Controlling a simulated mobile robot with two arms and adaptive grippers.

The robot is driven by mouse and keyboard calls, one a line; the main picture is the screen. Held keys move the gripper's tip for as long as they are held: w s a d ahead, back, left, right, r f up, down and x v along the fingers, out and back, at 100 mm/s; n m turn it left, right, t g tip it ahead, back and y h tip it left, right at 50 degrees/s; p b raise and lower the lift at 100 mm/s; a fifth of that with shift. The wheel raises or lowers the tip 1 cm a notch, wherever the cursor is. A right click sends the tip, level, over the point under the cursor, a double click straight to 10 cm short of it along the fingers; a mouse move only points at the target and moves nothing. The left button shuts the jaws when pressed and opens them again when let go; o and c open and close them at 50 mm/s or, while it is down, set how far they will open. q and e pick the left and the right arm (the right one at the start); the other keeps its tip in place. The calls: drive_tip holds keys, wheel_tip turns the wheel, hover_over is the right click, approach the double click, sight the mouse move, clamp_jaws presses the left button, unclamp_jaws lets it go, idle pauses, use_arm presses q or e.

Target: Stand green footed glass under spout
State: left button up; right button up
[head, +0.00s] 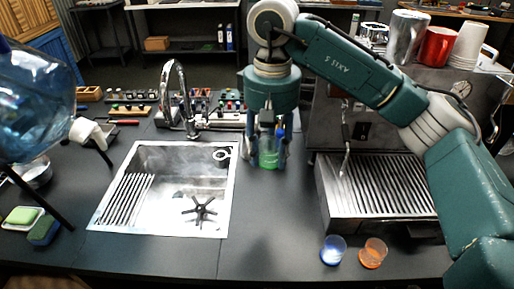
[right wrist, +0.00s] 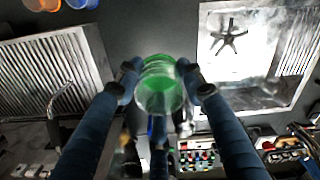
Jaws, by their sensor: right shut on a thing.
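The green footed glass (head: 268,158) is between the fingers of my right gripper (head: 267,150), behind the gap between sink and coffee machine. In the right wrist view, both fingertips press on the sides of the clear green glass (right wrist: 161,88). I cannot tell whether it touches the counter. The coffee machine (head: 392,135) stands to the right; a thin metal wand (head: 346,145) hangs at its left front over the drip tray (head: 385,192). My right arm hides part of its front. A water bottle (head: 35,100) with a white tap (head: 88,132) is at left. My left gripper is not seen.
A blue cup (head: 333,250) and an orange cup (head: 373,253) stand in front of the drip tray. The sink (head: 165,190) with a tall faucet (head: 180,85) is left of the gripper. The counter (head: 275,215) between sink and tray is clear.

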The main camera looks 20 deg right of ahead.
drive_tip(key=shift+r, duration=0.2)
drive_tip(key=s+d+f+m, duration=0.1)
drive_tip(key=s+d+f, duration=0.3)
drive_tip(key=s+f, duration=0.7)
drive_tip(key=s, duration=0.3)
drive_tip(key=shift+f, duration=0.2)
drive_tip(key=shift+w, duration=0.1)
